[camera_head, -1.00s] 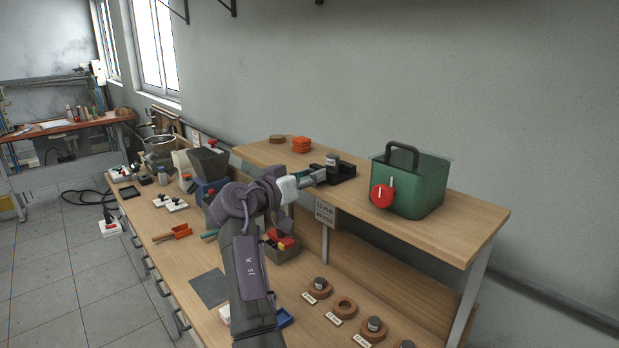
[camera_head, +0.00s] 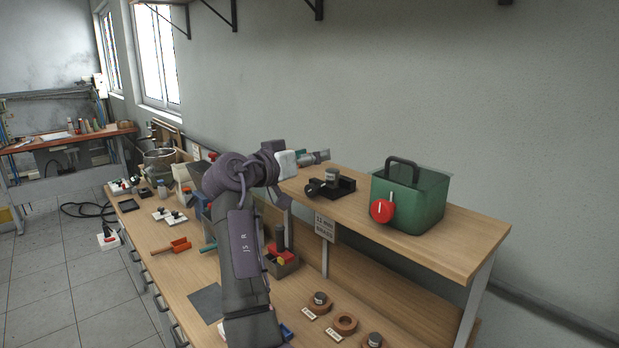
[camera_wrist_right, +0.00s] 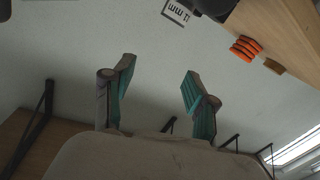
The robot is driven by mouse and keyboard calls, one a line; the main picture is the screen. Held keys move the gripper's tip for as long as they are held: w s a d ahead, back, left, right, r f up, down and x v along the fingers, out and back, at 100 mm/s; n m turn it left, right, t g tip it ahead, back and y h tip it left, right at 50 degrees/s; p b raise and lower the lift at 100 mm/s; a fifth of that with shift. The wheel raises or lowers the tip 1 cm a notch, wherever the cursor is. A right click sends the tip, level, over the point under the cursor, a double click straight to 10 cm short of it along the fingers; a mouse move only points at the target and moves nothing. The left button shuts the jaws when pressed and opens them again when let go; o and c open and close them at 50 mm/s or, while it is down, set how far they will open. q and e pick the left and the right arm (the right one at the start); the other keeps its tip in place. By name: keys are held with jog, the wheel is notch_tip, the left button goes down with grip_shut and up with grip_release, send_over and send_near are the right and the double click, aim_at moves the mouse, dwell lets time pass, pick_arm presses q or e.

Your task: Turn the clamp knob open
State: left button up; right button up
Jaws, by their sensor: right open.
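The black clamp (camera_head: 342,187) sits on the raised wooden shelf, holding a grey metal cylinder (camera_head: 332,174). Its round dark knob (camera_head: 315,187) faces the front left. My right gripper (camera_head: 325,156) is above and behind the clamp in the head view, apart from it. In the right wrist view its two teal-lined fingers (camera_wrist_right: 160,82) are spread with nothing between them. A dark part at the top of that view (camera_wrist_right: 212,6) may be the clamp; it is cut off by the edge. My left gripper is out of view.
A sign (camera_head: 324,227) hangs on the shelf front. An orange stack (camera_wrist_right: 245,48) shows on the shelf in the wrist view.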

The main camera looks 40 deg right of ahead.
aim_at(308, 191)
jog(key=shift+r, duration=0.9)
jog(key=s+a+f+m+g+h+b, duration=0.1)
jog(key=a+f+m+b, duration=0.1)
jog(key=a+f+b, duration=0.4)
jog(key=a+f+m+g+b, duration=0.15)
jog(key=a+f+b, duration=0.25)
jog(key=a+b, duration=0.4)
jog(key=shift+m, duration=0.25)
jog(key=d+p, duration=0.1)
jog(key=d, duration=0.3)
jog(key=d+p, duration=0.1)
jog(key=d, duration=0.3)
jog(key=w+d+p, duration=0.1)
jog(key=d, duration=0.3)
jog(key=shift+r, duration=0.15)
jog(key=shift+d, duration=0.55)
